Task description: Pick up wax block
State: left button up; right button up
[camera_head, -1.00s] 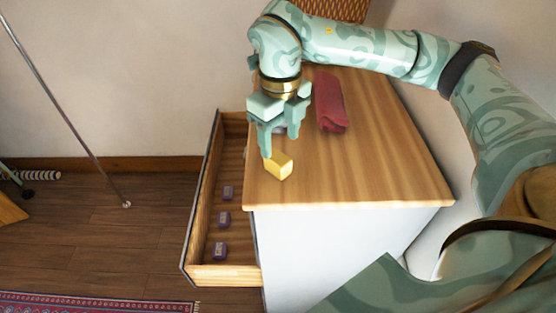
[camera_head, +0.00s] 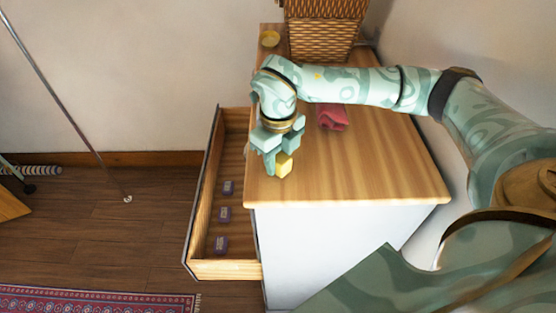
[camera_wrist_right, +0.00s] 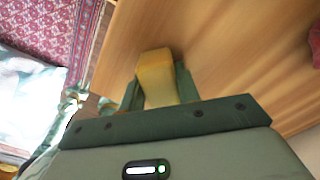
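The wax block is a small yellow block (camera_head: 284,166) on the wooden cabinet top, near the edge beside the open drawer. My right gripper (camera_head: 277,163) reaches down over it, with a finger at the block's left side in the head view. In the right wrist view the block (camera_wrist_right: 157,78) lies between the two fingers of the right gripper (camera_wrist_right: 158,85), one close along each side. Whether the fingers press on it cannot be told. The block's underside is hidden. My left gripper is not in view.
The drawer (camera_head: 224,271) stands open left of the cabinet top (camera_head: 370,170), with several small purple blocks inside. A folded red cloth (camera_head: 332,117) lies behind the gripper, partly covered by my arm. The front right top is clear.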

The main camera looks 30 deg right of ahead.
jog(key=shift+c, duration=0.9)
jog(key=shift+r, duration=0.25)
notch_tip(320, 180, up, 2)
jog(key=shift+w+r+b, duration=0.1)
jog(key=shift+r+b, duration=0.05)
jog(key=shift+b, duration=0.55)
jog(key=s+a+r+b, duration=0.3)
jog(key=a+r, duration=0.7)
jog(key=a, duration=0.3)
jog(key=shift+a+r+b, duration=0.15)
jog(key=shift+a+b, duration=0.15)
jog(key=shift+a, duration=0.1)
jog(key=shift+o, duration=0.9)
